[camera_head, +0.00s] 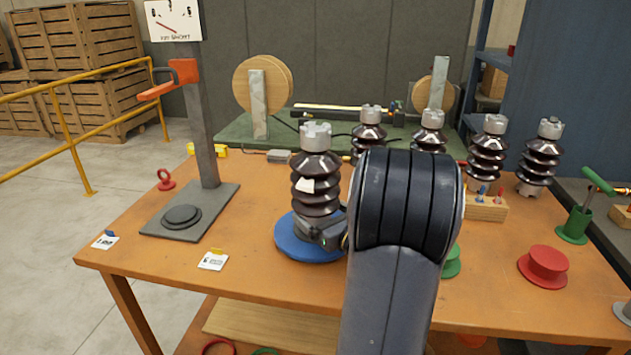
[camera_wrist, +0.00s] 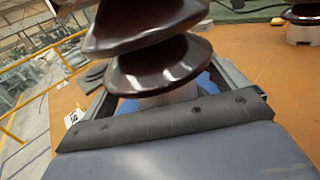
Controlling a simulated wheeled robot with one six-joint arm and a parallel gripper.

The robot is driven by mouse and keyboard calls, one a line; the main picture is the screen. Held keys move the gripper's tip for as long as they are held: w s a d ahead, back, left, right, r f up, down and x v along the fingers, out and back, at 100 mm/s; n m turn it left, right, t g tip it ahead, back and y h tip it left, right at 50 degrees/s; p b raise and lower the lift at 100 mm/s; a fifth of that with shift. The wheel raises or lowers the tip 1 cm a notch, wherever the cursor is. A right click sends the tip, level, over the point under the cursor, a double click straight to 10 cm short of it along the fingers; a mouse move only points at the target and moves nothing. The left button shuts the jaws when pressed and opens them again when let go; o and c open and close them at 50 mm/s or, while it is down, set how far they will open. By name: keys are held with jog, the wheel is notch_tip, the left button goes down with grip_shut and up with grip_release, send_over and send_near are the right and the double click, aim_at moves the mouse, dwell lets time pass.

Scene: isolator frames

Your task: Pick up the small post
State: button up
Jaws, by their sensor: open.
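A dark brown ribbed post (camera_head: 316,185) with a grey metal cap and a white label stands upright on a round blue base (camera_head: 290,240) near the table's middle. I cannot tell for certain that it is the small post. My gripper (camera_head: 332,232) is low beside its foot, partly hidden behind my arm. In the wrist view the brown ribs of the post (camera_wrist: 160,65) fill the top centre. The open fingers of my gripper (camera_wrist: 165,85) lie on either side of its pale foot. Contact cannot be told.
Several similar posts (camera_head: 487,150) stand at the back right. A wooden block (camera_head: 485,208), a red flanged piece (camera_head: 544,266) and a green clamp (camera_head: 574,225) are at right. A grey stand (camera_head: 205,120) is at left. Bare tabletop (camera_head: 255,190) lies left of the post.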

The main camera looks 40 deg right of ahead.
jog(key=shift+w, duration=0.25)
jog(key=shift+c, duration=0.4)
jog(key=c, duration=1.9)
jog(key=shift+r, duration=0.3)
grip_shut()
